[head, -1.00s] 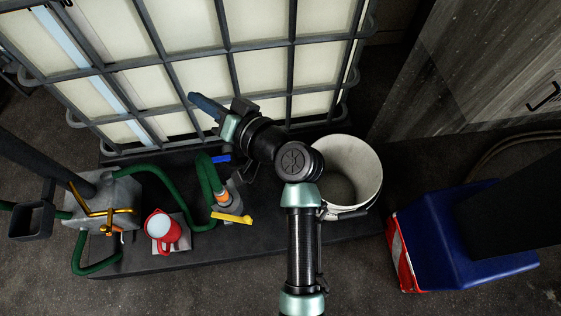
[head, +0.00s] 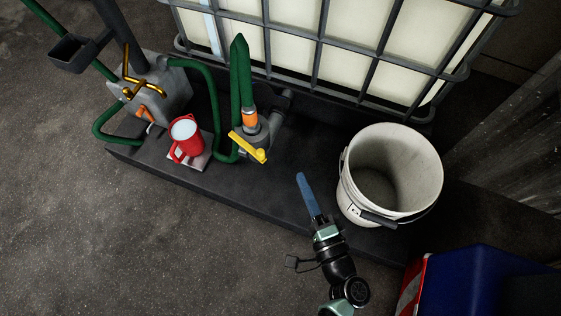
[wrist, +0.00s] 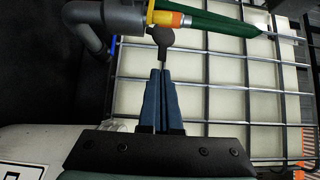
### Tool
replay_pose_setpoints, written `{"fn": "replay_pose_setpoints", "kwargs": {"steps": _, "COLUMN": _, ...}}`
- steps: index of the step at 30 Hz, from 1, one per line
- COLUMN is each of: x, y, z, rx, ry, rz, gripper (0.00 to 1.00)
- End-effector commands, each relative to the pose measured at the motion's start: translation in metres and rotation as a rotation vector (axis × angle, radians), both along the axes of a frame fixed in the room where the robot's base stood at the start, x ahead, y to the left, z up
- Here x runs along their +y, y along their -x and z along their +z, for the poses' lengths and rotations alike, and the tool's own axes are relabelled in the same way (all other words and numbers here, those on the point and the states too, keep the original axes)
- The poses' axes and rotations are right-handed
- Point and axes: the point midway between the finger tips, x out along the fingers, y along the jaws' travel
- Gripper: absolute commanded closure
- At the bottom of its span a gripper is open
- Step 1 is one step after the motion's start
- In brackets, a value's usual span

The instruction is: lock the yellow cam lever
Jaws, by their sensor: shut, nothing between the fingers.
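The yellow cam lever (head: 248,147) sits on a grey coupling (head: 257,134), just below the orange collar (head: 250,119) of a green hose (head: 240,75). It slants down to the right, standing out at the coupling's front. My gripper (head: 300,176) is shut and empty, to the right of and below the lever, clearly apart from it. In the wrist view the shut blue fingers (wrist: 161,75) point toward the coupling (wrist: 110,17), with a small patch of yellow (wrist: 160,17) beside the orange collar (wrist: 176,19). A dark round piece partly covers that area.
A white bucket (head: 420,150) stands close to the right of my gripper. A caged tank (head: 340,65) rises behind. A blue box (head: 475,280) is at lower right. The platform between lever and gripper is clear.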

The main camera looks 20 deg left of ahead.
Motion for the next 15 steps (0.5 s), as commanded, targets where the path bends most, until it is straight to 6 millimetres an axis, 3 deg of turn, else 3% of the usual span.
{"fn": "replay_pose_setpoints", "kwargs": {"steps": 9, "x": 0.002, "y": -0.002, "z": 0.0, "rx": 0.0, "ry": 0.001, "rz": 0.001, "gripper": 1.0}}
{"fn": "replay_pose_setpoints", "kwargs": {"steps": 15, "x": 0.018, "y": -0.02, "z": -0.001, "rx": -0.001, "ry": 0.002, "rz": 0.006, "gripper": 1.0}}
